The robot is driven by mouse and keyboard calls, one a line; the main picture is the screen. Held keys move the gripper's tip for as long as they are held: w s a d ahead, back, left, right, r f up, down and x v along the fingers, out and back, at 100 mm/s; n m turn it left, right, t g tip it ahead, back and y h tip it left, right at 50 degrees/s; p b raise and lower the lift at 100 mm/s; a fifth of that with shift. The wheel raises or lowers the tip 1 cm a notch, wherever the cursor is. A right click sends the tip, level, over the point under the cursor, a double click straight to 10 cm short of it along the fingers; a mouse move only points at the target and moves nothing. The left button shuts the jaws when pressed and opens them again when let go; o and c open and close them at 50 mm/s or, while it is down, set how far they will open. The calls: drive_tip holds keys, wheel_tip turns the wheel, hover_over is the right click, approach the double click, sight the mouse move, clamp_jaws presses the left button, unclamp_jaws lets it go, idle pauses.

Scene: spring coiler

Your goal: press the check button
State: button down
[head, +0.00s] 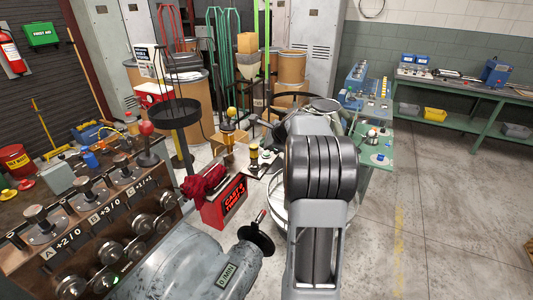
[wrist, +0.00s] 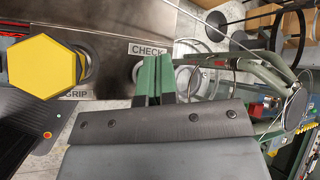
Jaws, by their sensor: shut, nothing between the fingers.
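In the wrist view my gripper (wrist: 152,78) is shut and empty, its two green fingers side by side. The CHECK label (wrist: 147,49) is on a metal panel just beyond the fingertips. In the head view my arm hides the gripper, and I cannot make out the check button there.
A yellow hexagonal knob (wrist: 45,67) sits near the GRIP label (wrist: 75,94), left of my fingers. Wire loops and green framing lie at the right of the wrist view. The head view shows a lever panel (head: 95,225) at left and a green bench (head: 480,90) at back right.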

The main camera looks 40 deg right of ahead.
sight(266, 154)
drive_tip(key=shift+r+p, duration=1.75)
drive_tip(key=shift+r, duration=0.5)
